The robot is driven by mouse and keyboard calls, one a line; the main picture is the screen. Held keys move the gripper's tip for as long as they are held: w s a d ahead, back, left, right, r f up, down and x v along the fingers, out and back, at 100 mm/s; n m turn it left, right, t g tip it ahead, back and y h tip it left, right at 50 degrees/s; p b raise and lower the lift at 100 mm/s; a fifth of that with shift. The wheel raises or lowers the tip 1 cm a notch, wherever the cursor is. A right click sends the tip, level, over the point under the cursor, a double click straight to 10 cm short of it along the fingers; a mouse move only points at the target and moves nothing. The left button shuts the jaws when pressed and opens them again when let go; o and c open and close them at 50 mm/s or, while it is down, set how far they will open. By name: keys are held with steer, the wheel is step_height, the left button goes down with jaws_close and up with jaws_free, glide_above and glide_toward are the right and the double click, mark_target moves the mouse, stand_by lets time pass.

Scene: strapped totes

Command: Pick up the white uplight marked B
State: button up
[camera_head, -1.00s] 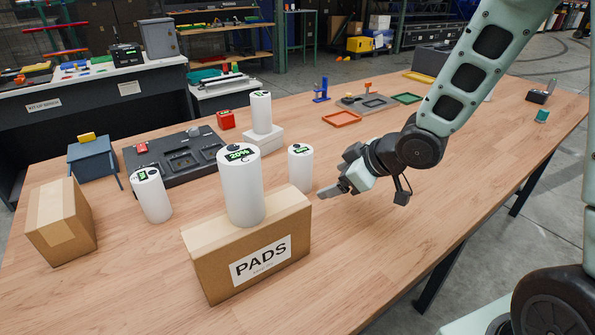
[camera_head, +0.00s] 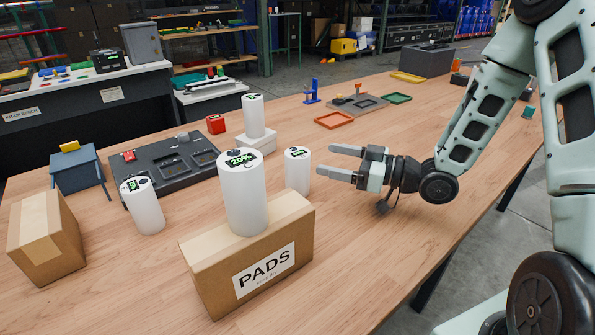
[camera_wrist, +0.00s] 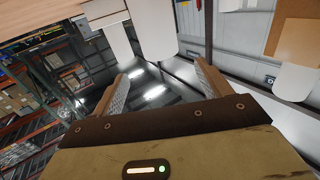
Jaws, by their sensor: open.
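Several white cylindrical uplights with green and black top displays stand in the head view. One (camera_head: 245,200) is on the PADS box and its display reads 20%. One (camera_head: 146,212) stands at left on the table, one (camera_head: 298,175) behind the PADS box, and one (camera_head: 254,120) on a white block. I cannot read which is marked B. My gripper (camera_head: 332,161) is open and empty, its fingers pointing left, a little right of the uplight behind the box. In the wrist view my open fingers (camera_wrist: 160,82) frame no object, and white cylinders (camera_wrist: 155,35) show at the top.
The cardboard PADS box (camera_head: 225,265) stands in front; another carton (camera_head: 45,245) is at far left. A dark grey tray (camera_head: 172,165) lies behind the left uplight. A red block (camera_head: 216,124) and an orange tray (camera_head: 334,120) lie further back. The table's right side is mostly clear.

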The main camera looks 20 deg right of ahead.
mark_target(290, 151)
steer(key=x, duration=0.3)
steer(key=p+x, duration=0.1)
steer(key=x, duration=0.6)
steer(key=shift+a+f+p, duration=0.2)
steer(key=shift+f+p, duration=0.15)
steer(key=c, duration=1.5)
